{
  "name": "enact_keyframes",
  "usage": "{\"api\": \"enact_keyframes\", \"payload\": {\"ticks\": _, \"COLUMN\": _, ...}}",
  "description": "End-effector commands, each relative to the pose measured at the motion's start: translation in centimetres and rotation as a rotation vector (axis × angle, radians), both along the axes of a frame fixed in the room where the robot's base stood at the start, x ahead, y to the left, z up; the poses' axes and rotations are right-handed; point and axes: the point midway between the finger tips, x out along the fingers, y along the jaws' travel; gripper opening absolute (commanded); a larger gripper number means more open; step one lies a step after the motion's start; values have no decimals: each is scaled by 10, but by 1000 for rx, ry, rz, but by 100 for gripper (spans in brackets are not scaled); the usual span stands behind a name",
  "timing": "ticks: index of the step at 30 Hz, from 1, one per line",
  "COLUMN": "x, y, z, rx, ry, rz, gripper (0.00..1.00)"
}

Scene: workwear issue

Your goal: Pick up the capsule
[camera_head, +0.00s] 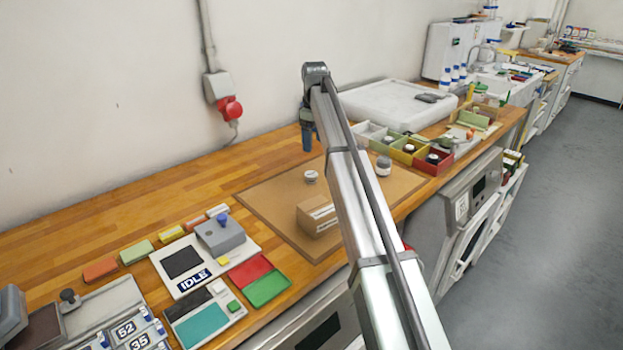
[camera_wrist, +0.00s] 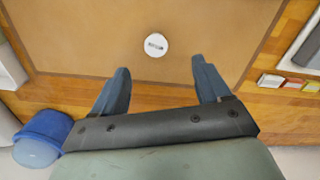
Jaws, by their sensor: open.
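A small round white thing with dark print on top, which looks like the capsule (camera_wrist: 155,44), lies on the brown mat (camera_wrist: 90,35) in the wrist view. In the head view a small round white-topped piece (camera_head: 311,176) on the mat seems to be the same thing. My gripper (camera_wrist: 160,65) is open and empty, its two blue fingers apart. The capsule shows just beyond the fingertips, between their lines, and touches neither. In the head view my gripper (camera_head: 307,148) hangs above the table, behind the capsule and clear of it.
A cardboard box (camera_head: 318,215) and a jar (camera_head: 383,166) stand on the mat, partly near my arm in the picture. Coloured bins (camera_head: 408,152) and a white tray (camera_head: 385,103) lie to the right. A red-capped socket (camera_head: 231,108) is on the wall.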

Motion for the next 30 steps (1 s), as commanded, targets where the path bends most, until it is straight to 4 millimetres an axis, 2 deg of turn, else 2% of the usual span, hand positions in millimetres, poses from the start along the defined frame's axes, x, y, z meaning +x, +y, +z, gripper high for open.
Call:
{"api": "enact_keyframes", "payload": {"ticks": 9, "x": 18, "y": 6, "z": 6, "rx": 0, "ry": 1, "rz": 358, "gripper": 76}}
{"api": "enact_keyframes", "payload": {"ticks": 15, "x": 20, "y": 6, "z": 7, "rx": -2, "ry": 2, "rz": 697, "gripper": 76}}
{"api": "enact_keyframes", "payload": {"ticks": 21, "x": 20, "y": 6, "z": 7, "rx": -2, "ry": 3, "rz": 948, "gripper": 76}}
{"api": "enact_keyframes", "payload": {"ticks": 30, "x": 19, "y": 6, "z": 1, "rx": -2, "ry": 3, "rz": 1061, "gripper": 76}}
